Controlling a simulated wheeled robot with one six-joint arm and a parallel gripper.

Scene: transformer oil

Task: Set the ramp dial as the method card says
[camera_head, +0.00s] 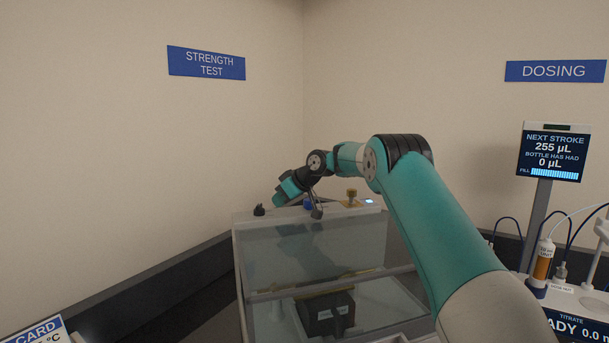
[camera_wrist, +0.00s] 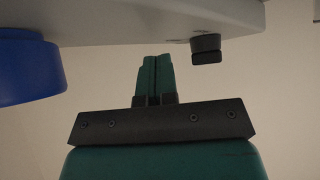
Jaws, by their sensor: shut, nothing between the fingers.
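The tester's light top panel (camera_head: 240,217) carries a small black dial (camera_head: 259,210) at its left end and a blue knob (camera_head: 308,203) further right. No scale or dial setting is readable. My gripper (camera_head: 277,203) is above the panel's left part, close to the black dial. In the wrist view my gripper's teal fingers (camera_wrist: 157,60) are shut and empty. Their tips are left of the black dial (camera_wrist: 206,48), seemingly apart from it, and the blue knob (camera_wrist: 28,68) is at far left. A card (camera_head: 38,332) is cut off at lower left; only "CARD" and "°C" show.
A brass fitting (camera_head: 350,198) and small lit screen (camera_head: 369,202) sit on the panel's right part. Below is a clear-walled chamber (camera_head: 300,250) with a dark block inside. The dosing station's display (camera_head: 552,155) stands at right.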

